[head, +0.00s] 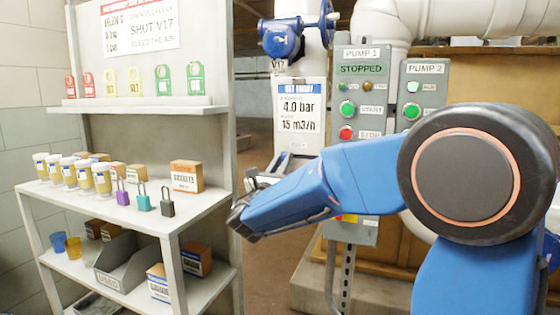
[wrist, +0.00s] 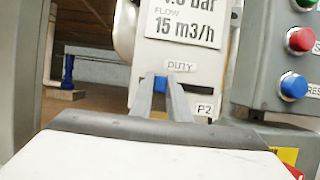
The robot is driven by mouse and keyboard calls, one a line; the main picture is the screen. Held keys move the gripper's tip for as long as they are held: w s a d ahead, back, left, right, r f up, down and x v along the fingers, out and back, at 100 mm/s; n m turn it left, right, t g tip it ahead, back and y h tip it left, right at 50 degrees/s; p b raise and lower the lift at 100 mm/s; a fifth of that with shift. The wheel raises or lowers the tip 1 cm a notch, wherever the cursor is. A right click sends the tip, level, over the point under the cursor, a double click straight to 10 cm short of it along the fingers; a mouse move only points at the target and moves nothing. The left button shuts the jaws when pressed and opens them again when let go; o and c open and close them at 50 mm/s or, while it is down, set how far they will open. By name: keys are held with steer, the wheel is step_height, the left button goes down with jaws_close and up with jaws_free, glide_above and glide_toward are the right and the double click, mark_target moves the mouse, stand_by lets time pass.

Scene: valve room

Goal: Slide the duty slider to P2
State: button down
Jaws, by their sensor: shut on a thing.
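The duty slider's blue knob (wrist: 160,84) sits on the white panel (wrist: 150,57), below and a little left of the "DUTY" label (wrist: 181,66). My gripper (wrist: 161,80) is shut on the knob, one grey finger on each side. The "P2" label (wrist: 205,108) is to the right of the fingers, apart from the knob. Any other position mark is hidden by the fingers. In the head view my gripper (head: 250,198) is at the panel's lower left, and the slider itself is hidden. The panel's sign (head: 300,105) reads 4.0 bar and 15 m3/h.
A grey PUMP 1 box (head: 357,100) with buttons stands close right of the panel, with a PUMP 2 box (head: 421,90) beyond. A blue valve (head: 285,40) is above. Shelves (head: 190,212) with cups, boxes, padlocks and tags stand at left.

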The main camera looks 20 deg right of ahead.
glide_toward(313, 152)
steer(key=x, duration=0.4)
steer(key=shift+w+d+r, duration=0.15)
steer(key=shift+w+d, duration=0.05)
steer(key=shift+w, duration=0.1)
steer(key=c, duration=1.7)
jaws_free()
steer(key=shift+s+d, duration=0.1)
steer(key=v, duration=1.7)
steer(key=shift+s, duration=0.15)
